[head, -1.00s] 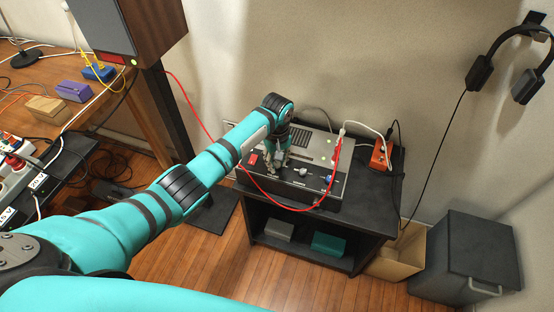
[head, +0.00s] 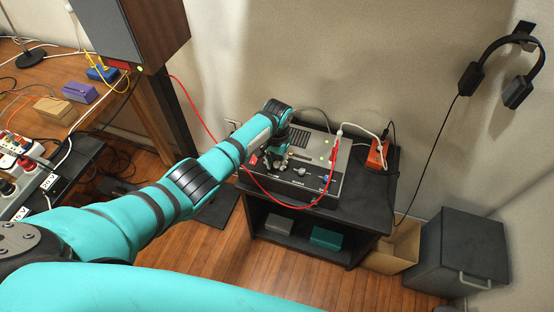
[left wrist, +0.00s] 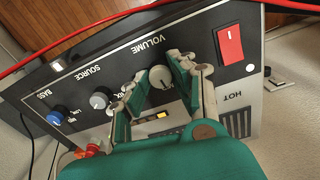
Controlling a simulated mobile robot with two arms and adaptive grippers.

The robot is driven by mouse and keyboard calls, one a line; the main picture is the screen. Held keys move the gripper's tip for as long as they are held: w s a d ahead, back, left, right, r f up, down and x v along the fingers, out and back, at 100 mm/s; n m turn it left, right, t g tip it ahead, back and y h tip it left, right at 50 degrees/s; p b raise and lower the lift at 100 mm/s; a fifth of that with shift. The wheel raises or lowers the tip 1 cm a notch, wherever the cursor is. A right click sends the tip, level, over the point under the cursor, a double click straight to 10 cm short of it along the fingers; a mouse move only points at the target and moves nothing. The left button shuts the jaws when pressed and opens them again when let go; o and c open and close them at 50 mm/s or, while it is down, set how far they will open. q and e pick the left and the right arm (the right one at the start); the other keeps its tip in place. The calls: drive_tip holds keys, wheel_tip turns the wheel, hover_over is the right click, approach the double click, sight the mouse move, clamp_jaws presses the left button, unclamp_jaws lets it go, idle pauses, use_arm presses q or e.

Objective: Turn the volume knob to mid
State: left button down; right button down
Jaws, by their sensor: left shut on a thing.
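The amplifier (head: 333,186) lies on a dark stand, its panel facing up. In the left wrist view its panel (left wrist: 125,65) reads VOLUME, SOURCE and BASS. The pale round volume knob (left wrist: 160,77) sits under the word VOLUME. My left gripper (left wrist: 156,79) is shut on this knob, one finger on each side. The fingers partly cover the marks around it, and I cannot tell where its pointer stands. In the head view my left gripper (head: 276,160) is over the panel and hides the knob.
Near the gripper are the red switch (left wrist: 230,44), the grey source knob (left wrist: 99,98) and the blue bass knob (left wrist: 59,112). A red cable (head: 285,204) loops across the amplifier's front. An orange box (head: 376,155) stands at its right.

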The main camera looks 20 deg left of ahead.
sight(277, 163)
use_arm(q)
drive_tip(key=shift+m, duration=0.7)
drive_tip(key=c, duration=1.1)
unclamp_jaws()
wheel_tip(277, 163, up, 12)
